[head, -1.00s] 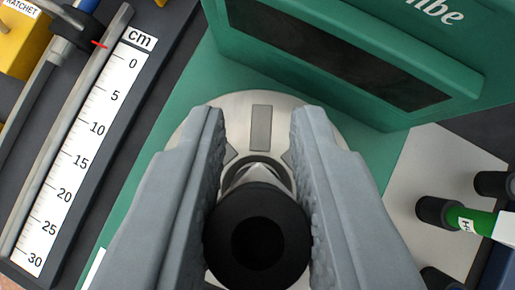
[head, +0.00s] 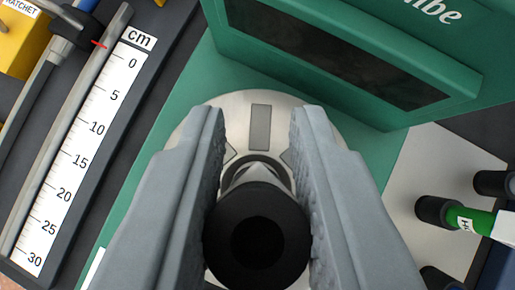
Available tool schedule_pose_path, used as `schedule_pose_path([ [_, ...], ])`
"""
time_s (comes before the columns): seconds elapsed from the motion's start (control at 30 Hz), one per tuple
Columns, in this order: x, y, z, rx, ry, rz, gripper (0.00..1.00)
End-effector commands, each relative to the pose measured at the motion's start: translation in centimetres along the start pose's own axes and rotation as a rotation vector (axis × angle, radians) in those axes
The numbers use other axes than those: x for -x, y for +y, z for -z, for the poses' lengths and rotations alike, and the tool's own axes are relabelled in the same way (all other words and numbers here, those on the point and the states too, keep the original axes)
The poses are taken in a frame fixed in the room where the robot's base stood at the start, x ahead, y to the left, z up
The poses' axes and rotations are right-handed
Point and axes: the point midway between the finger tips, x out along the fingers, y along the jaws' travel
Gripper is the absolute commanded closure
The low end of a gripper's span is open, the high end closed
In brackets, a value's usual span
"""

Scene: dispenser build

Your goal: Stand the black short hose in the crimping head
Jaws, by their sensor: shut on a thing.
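The black short hose (head: 230,235) is between the two grey fingers of my gripper (head: 257,225), its open round end toward the camera. My gripper is shut on it. Beyond the hose is the crimping head (head: 205,125), a round pale metal disc with grey jaw segments around a central opening. The hose lines up roughly with that opening in the head view. A pale metal tip shows just past the hose's far end, at the opening. The hose hides most of the opening, so I cannot tell how deep anything sits in it.
The green crimping machine body (head: 370,60) with a dark panel rises behind the head. A cm ruler (head: 85,150) lies at the left with a grey rod beside it. A yellow ratchet box (head: 22,45) is top left.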

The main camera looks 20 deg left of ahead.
Motion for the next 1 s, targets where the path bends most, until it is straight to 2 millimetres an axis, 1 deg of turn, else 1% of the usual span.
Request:
schedule_pose_path([
  [0.87,-0.71,-0.01,-0.66,0.0,0.001,0.0,1.0],
  [0.9,-0.72,-0.01,-0.67,0.0,0.001,0.0,0.74],
  [0.93,-0.72,-0.01,-0.66,0.0,0.001,0.0,0.69],
  [1.0,-0.72,-0.01,-0.67,0.0,0.001,0.0,0.69],
])
